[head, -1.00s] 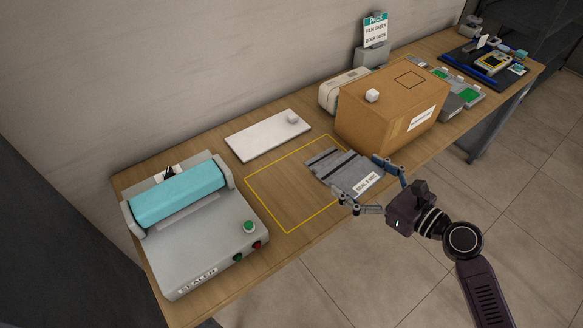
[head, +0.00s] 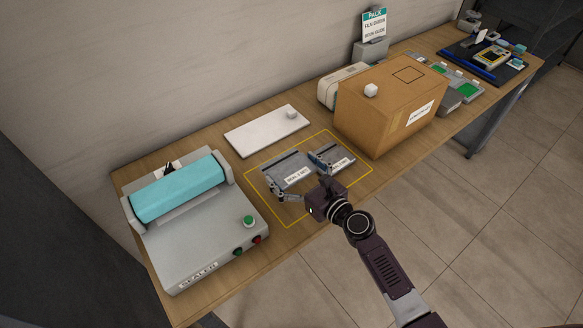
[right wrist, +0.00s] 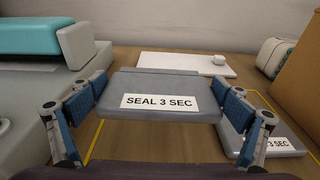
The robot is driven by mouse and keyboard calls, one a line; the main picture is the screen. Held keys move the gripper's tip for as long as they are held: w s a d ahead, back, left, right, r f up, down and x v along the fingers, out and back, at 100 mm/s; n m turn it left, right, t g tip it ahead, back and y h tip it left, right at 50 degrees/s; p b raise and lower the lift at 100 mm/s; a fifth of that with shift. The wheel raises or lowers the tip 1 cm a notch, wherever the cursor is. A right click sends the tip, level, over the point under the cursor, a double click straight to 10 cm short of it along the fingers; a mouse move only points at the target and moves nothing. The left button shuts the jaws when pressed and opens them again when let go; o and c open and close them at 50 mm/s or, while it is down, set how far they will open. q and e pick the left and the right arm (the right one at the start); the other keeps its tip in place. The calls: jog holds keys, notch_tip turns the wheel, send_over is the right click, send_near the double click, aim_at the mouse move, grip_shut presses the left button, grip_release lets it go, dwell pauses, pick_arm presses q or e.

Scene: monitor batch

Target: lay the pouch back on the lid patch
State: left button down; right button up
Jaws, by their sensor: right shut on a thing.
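My right gripper (head: 296,174) is shut on a grey pouch (head: 287,165) labelled "SEAL 3 SEC", one finger at each side edge. The held pouch (right wrist: 158,85) lies level between the blue finger pads in the right wrist view; I cannot tell whether it touches the table. A second, similar grey pouch (head: 342,163) lies to the right of it, partly behind a finger; it also shows in the right wrist view (right wrist: 238,120). A dark outlined rectangle, seemingly the lid patch (head: 408,75), is on top of the cardboard carton (head: 375,125), bare. My left gripper is out of view.
A yellow outline (head: 288,226) on the table surrounds both pouches. The sealer (head: 205,245) stands left, a white board (head: 262,133) behind. A sign (head: 374,25) stands behind the carton.

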jog(key=shift+f+b, duration=2.55)
jog(key=shift+f, duration=0.15)
jog(key=shift+f, duration=0.25)
jog(key=o, duration=1)
jog(key=v, duration=1.2)
jog(key=shift+r, duration=0.1)
